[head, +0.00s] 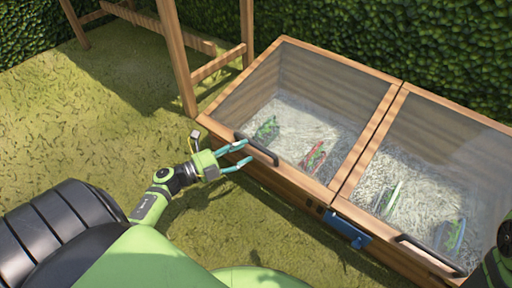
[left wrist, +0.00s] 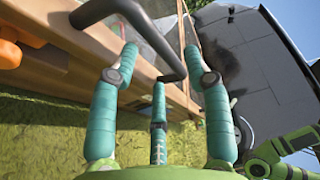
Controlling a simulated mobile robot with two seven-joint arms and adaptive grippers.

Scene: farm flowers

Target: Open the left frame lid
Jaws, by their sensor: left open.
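The left frame lid (head: 305,88) is a wood-framed clear panel on the left half of the wooden cold frame, and it lies closed. Its dark bar handle (head: 262,151) sits on the front rail. My left gripper (head: 246,153) is open at the left end of this handle, with teal fingers. In the left wrist view the handle (left wrist: 138,22) runs close by the spread fingertips (left wrist: 160,68). I cannot tell whether they touch it. My right gripper is not in view; only part of that arm shows at the right edge.
The right lid (head: 445,140) also lies closed, with its own dark handle (head: 430,254). A blue part (head: 348,229) is fixed to the box front near the middle. A wooden post frame (head: 178,60) stands behind left. Grass (head: 90,130) is open at left; a hedge (head: 350,30) closes the back.

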